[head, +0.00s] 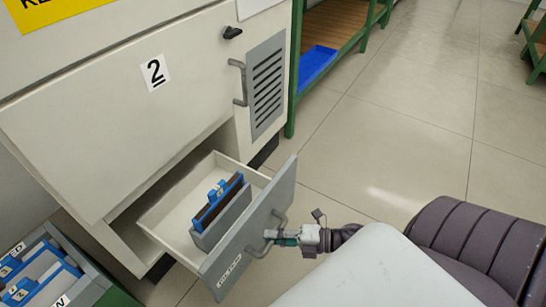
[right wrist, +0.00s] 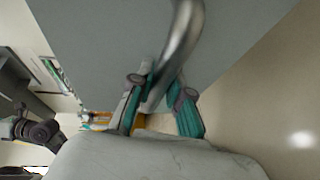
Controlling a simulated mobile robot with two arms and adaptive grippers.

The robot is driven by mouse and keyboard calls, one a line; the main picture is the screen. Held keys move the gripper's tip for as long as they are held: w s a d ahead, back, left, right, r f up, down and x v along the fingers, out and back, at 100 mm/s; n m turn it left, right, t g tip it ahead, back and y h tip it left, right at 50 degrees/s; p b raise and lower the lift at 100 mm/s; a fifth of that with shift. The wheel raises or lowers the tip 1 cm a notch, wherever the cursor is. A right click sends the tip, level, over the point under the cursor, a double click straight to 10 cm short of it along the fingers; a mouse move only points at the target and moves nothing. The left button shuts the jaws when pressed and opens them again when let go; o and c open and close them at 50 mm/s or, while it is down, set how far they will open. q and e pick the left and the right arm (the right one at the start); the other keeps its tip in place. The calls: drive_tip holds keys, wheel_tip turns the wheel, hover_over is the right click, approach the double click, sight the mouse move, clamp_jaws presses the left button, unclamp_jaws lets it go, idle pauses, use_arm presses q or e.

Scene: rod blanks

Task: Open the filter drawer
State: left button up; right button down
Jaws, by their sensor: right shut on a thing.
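The filter drawer (head: 170,208) is pulled out of the white machine's lower front. Its grey front panel (head: 226,262) carries a small label and a curved metal handle (head: 283,219). Inside stands a grey holder with a blue-framed filter (head: 217,203). My right gripper (head: 272,238) is at the handle on the panel's outer side. In the right wrist view its teal-padded fingers (right wrist: 157,105) are shut around the lower part of the handle (right wrist: 184,38). My left gripper does not clearly show in the head view.
The machine (head: 110,95) has a panel marked 2, an upper handle (head: 240,82) and a vent grille. A crate with blue-framed filters (head: 40,270) stands at the lower left. A green-framed bench with a blue tray (head: 316,65) stands behind.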

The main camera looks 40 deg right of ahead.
drive_tip(key=c, duration=1.1)
unclamp_jaws()
drive_tip(key=v, duration=1.2)
drive_tip(key=shift+r, duration=0.1)
